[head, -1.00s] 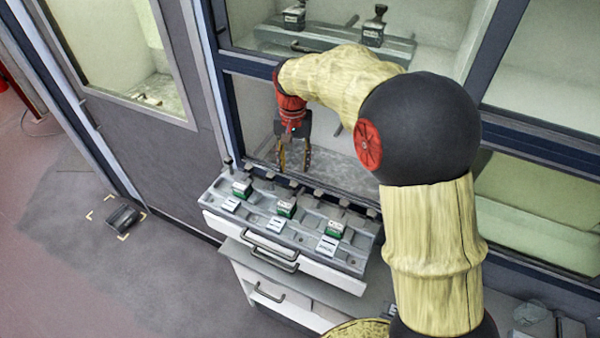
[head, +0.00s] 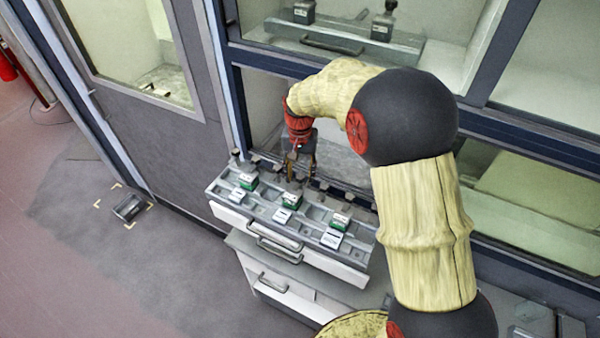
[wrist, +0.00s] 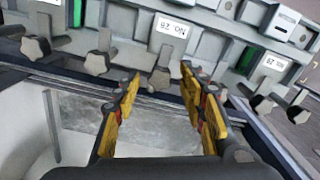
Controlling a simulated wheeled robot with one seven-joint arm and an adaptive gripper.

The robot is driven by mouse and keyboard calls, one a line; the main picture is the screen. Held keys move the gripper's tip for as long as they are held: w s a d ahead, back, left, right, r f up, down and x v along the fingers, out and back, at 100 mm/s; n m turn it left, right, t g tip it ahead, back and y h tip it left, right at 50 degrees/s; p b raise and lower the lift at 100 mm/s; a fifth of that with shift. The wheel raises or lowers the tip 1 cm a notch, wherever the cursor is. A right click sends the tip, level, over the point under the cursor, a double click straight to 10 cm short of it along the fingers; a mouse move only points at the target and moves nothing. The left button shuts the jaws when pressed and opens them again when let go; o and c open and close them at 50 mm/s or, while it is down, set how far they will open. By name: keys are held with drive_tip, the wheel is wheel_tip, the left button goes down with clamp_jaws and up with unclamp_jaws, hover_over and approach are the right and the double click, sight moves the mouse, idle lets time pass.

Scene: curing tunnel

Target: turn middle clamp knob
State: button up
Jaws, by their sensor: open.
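My gripper (head: 300,172) is low over that back edge, behind the middle block. In the wrist view my gripper (wrist: 160,75) is open, its yellow fingers apart. A grey knob (wrist: 159,81) shows between the fingertips, near the middle white label (wrist: 170,33); contact cannot be told. Another knob (wrist: 97,63) stands just left of the left finger. The right finger may hide part of the row.
More knobs (wrist: 262,104) stand right of my gripper in the wrist view. A cabinet with drawers (head: 275,275) supports the tray. Framed glass panels (head: 490,140) stand behind. A dark device (head: 128,207) lies on the open floor at left.

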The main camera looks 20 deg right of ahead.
drive_tip(key=shift+c, duration=1)
clamp_jaws()
drive_tip(key=shift+n, duration=0.3)
drive_tip(key=n+b, duration=0.1)
drive_tip(key=n, duration=0.2)
drive_tip(key=shift+n, duration=0.4)
drive_tip(key=n, duration=0.4)
drive_tip(key=shift+n+b, duration=0.3)
drive_tip(key=shift+b, duration=0.1)
drive_tip(key=n, duration=0.4)
drive_tip(key=shift+b, duration=0.3)
drive_tip(key=shift+n, duration=2.4)
